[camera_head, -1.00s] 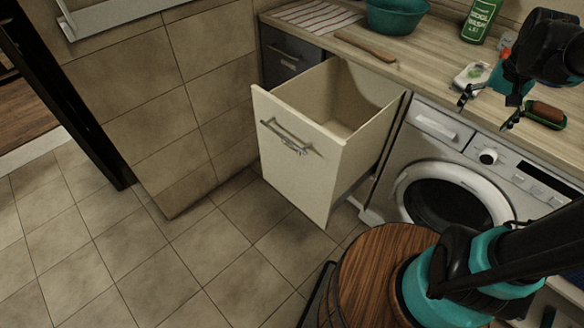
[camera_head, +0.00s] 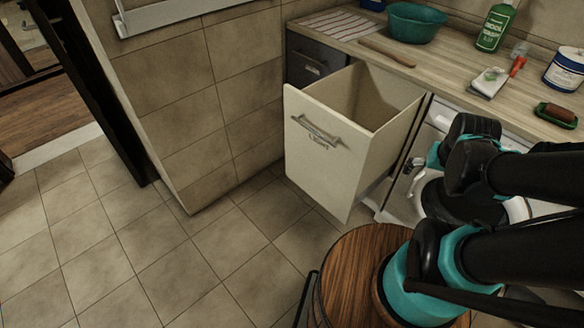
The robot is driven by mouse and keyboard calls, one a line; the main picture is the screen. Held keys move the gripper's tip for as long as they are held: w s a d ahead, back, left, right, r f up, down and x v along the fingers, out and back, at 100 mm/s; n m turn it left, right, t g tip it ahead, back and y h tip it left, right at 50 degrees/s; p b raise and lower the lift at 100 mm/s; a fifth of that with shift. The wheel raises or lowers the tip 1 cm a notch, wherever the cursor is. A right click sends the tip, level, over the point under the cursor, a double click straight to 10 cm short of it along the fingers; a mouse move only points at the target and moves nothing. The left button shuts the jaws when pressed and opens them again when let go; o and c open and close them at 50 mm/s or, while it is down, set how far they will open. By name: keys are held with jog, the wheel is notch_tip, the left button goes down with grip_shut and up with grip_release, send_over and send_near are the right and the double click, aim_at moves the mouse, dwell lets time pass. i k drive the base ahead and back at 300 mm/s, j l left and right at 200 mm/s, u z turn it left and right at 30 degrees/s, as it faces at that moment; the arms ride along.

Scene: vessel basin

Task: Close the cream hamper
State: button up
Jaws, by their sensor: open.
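The cream hamper (camera_head: 316,157) is a tall pull-out drawer standing well out from under the counter, its open top showing an empty-looking beige inside. A metal handle (camera_head: 317,131) sits on its front panel, near the top. My gripper (camera_head: 408,178) is to the right of the hamper, in front of the washing machine and below the counter edge. It is open and appears empty; its fingers point left toward the hamper's right side, with a gap seeming to lie between. My arm partly hides the gripper.
The washing machine (camera_head: 436,117) is right of the hamper, mostly behind my arm. The wooden counter (camera_head: 445,75) carries a teal bowl (camera_head: 416,22), a green bottle (camera_head: 494,28), a wooden stick (camera_head: 387,52) and a brush (camera_head: 556,113). Tiled floor (camera_head: 215,250) is clear at left.

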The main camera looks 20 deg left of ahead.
aim_at(348, 130)
jog(key=j+u, duration=0.25)
jog(key=i+j+u, duration=0.15)
jog(key=j+u, duration=0.15)
jog(key=k+l+u, duration=0.1)
jog(key=k, duration=0.3)
jog(key=k+l+u, duration=0.15)
jog(key=k+l, duration=0.1)
jog(key=l, duration=0.1)
